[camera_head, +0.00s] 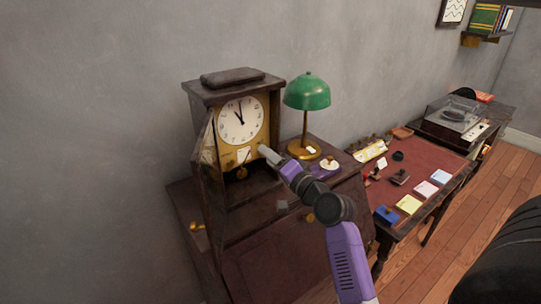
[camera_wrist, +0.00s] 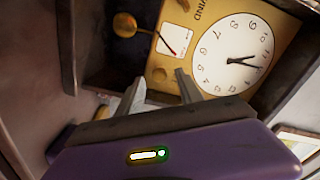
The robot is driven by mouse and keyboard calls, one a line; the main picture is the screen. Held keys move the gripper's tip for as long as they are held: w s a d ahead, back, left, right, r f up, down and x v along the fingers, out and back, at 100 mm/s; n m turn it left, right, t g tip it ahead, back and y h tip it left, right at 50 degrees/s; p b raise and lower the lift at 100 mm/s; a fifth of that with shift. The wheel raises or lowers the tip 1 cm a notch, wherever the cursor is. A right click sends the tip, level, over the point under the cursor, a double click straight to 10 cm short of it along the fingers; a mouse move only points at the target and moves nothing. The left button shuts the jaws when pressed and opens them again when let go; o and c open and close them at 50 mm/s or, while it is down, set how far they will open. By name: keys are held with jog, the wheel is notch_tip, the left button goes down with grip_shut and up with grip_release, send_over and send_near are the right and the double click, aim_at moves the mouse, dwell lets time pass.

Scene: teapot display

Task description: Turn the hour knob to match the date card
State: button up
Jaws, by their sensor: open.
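The clock stands on a dark desk, its white dial (camera_head: 241,120) above a brass plate; one hand points near 12, the other near 11. The dial also shows turned in the wrist view (camera_wrist: 222,62). A small round brass knob (camera_wrist: 159,75) sits at the plate's edge. My gripper (camera_wrist: 160,80) is open with its fingertips on either side of this knob; contact cannot be told. In the head view my gripper (camera_head: 267,152) is at the clock's lower right and hides the knob. A small white panel (camera_wrist: 172,40) with a red line is on the plate. No date card is clearly readable.
The clock's glass door (camera_head: 207,165) hangs open at left. A red-topped table (camera_head: 410,172) with coloured pads is further right.

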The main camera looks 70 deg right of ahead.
jog(key=b+v, duration=0.1)
jog(key=v, duration=0.5)
jog(key=shift+s, duration=0.25)
jog(key=shift+r, duration=0.1)
